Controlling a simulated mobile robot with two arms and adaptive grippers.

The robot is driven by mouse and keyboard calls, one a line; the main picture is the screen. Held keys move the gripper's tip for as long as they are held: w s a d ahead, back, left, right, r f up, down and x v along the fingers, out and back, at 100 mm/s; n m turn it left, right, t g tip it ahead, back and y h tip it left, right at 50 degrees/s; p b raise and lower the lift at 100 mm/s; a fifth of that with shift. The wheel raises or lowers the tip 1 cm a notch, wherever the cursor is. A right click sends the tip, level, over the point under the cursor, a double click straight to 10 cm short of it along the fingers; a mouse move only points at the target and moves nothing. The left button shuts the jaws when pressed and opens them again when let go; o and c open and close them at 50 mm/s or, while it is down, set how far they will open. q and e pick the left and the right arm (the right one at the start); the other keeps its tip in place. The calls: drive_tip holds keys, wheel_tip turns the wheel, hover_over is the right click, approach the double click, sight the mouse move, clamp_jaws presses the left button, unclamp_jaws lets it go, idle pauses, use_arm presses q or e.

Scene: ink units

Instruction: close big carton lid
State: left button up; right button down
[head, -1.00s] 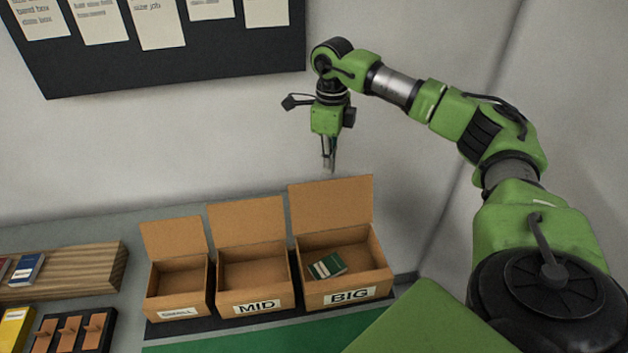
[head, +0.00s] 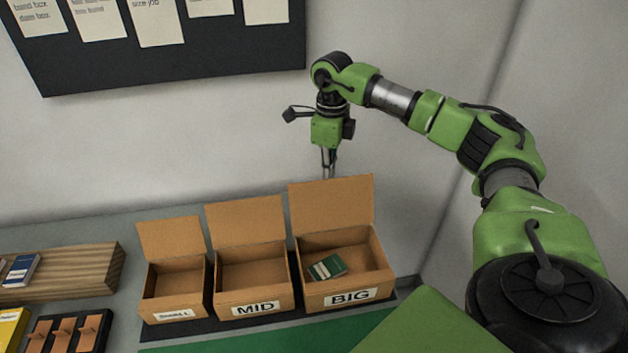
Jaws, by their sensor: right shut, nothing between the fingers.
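The big carton (head: 352,293) stands at the right end of the row, labelled BIG. Its lid (head: 332,206) is open and stands up at the back edge. A green and white box (head: 327,267) lies inside the carton. My right gripper (head: 328,172) is shut and empty, pointing down. It is at the lid's top edge, with its fingertips partly hidden behind the lid. I cannot tell whether it touches the lid. My left gripper is not in view.
The mid carton (head: 255,303) and the small carton (head: 172,315) stand to the left, both with open lids. A wooden block rack (head: 75,274) is farther left. The wall (head: 180,150) rises close behind the cartons.

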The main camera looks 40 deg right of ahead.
drive_tip(key=shift+s+a, duration=0.1)
drive_tip(key=s+a, duration=0.3)
drive_tip(key=s, duration=0.3)
drive_tip(key=shift+s+a+b, duration=0.3)
drive_tip(key=shift+b, duration=0.1)
drive_tip(key=shift+w, duration=0.1)
drive_tip(key=shift+w+d+r, duration=0.1)
drive_tip(key=shift+w+d, duration=0.2)
drive_tip(key=shift+w, duration=0.2)
wheel_tip(320, 180, up, 7)
drive_tip(key=p, duration=0.5)
drive_tip(key=shift+f, duration=0.2)
idle(0.6)
